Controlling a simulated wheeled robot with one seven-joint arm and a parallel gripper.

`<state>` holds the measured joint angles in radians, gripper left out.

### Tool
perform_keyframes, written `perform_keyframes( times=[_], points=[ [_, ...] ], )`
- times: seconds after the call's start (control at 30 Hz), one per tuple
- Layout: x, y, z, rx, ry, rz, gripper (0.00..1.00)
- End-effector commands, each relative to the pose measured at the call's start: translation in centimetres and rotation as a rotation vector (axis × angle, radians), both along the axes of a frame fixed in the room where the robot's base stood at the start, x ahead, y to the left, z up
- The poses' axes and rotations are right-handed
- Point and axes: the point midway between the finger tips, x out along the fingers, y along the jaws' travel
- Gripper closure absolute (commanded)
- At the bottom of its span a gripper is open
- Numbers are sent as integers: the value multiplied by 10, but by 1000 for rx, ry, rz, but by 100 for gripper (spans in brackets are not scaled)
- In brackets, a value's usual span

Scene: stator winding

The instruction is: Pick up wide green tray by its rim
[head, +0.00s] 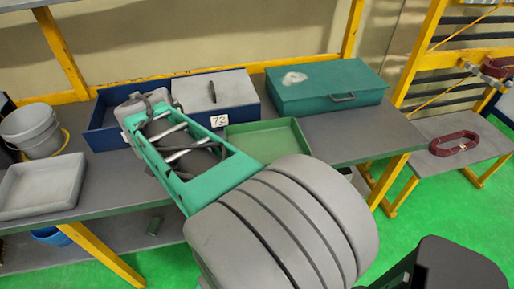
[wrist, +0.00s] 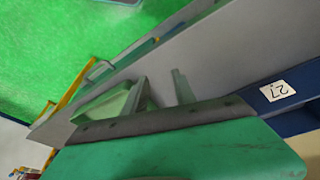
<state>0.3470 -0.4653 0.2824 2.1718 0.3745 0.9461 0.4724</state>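The wide green tray (head: 266,143) is an open, shallow, empty tray on the grey table, in front of the teal case in the head view. My arm hides part of its front left side. In the wrist view, the tray (wrist: 100,109) shows left of the fingers, partly cut off by the teal hand body. My gripper (wrist: 160,92) has its two fingers apart, with nothing seen between them. The left finger overlaps the tray's right end in the wrist view; I cannot tell if they touch. In the head view I cannot make out the fingertips.
A blue tray (head: 100,135) labelled 72 with a grey box (head: 237,88) stands behind my arm. A closed teal case (head: 328,90) is at the back right. A grey tray (head: 42,187) and grey buckets (head: 30,127) are at left. The table right of the green tray is clear.

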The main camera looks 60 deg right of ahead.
Motion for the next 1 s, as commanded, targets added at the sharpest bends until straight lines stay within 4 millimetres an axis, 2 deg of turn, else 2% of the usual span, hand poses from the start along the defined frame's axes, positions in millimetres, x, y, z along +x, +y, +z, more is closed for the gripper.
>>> perform_keyframes(
  times=[0.03,0.1,0.2,0.23,0.33,0.8,1.0],
  points=[
    [-23,-47,-7,-13,11,-290,68],
    [-60,-98,-11,-48,8,-672,68],
    [-104,-139,-15,-99,2,-1052,68],
    [-114,-146,-16,-111,0,-1124,68],
    [-130,-157,-23,-132,-3,-1234,68],
    [-150,-182,-83,-130,-4,-1232,68],
    [-150,-183,-85,-131,-7,-1229,68]
  ],
)
